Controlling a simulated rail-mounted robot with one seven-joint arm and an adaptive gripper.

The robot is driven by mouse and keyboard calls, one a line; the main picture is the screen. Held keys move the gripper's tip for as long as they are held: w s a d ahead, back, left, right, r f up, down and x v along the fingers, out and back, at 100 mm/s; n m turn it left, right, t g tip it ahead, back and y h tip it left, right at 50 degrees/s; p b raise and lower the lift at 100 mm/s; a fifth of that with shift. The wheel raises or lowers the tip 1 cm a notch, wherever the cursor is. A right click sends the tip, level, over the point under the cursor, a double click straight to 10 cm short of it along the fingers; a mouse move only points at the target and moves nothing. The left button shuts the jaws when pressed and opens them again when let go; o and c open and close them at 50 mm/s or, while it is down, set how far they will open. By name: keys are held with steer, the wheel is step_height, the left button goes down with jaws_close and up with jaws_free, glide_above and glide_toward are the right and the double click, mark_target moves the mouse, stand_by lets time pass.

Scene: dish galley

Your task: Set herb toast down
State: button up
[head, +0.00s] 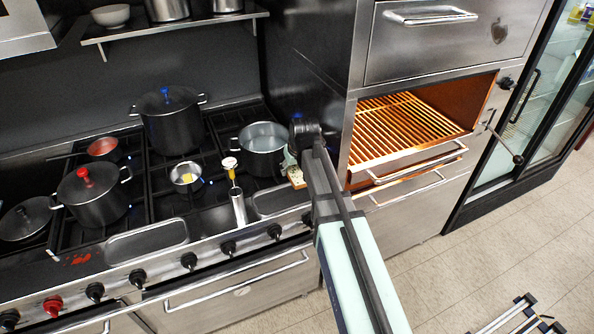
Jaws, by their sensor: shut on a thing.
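My gripper (290,163) is at the end of my pale green and dark arm, at the front right of the stove. It is partly hidden behind my own arm. It is shut on the herb toast (297,176), a small pale slice with green specks and a brown edge. The toast is just below the fingers, near the right end of the stove front. I cannot tell whether the toast touches anything beneath it.
An open pot (263,139) with grey contents stands close behind the gripper. A steel tray (276,200) lies just in front. The glowing oven rack (405,130) is to the right. A lidded black pot (170,125) and a red-knobbed pot (93,196) stand left.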

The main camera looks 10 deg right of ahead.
steer(key=shift+w+f, duration=0.15)
steer(key=shift+f, duration=0.1)
steer(key=shift+f+b, duration=1.95)
steer(key=shift+f, duration=1.1)
steer(key=o, duration=1.3)
steer(key=shift+f, duration=0.1)
steer(key=shift+o, duration=0.2)
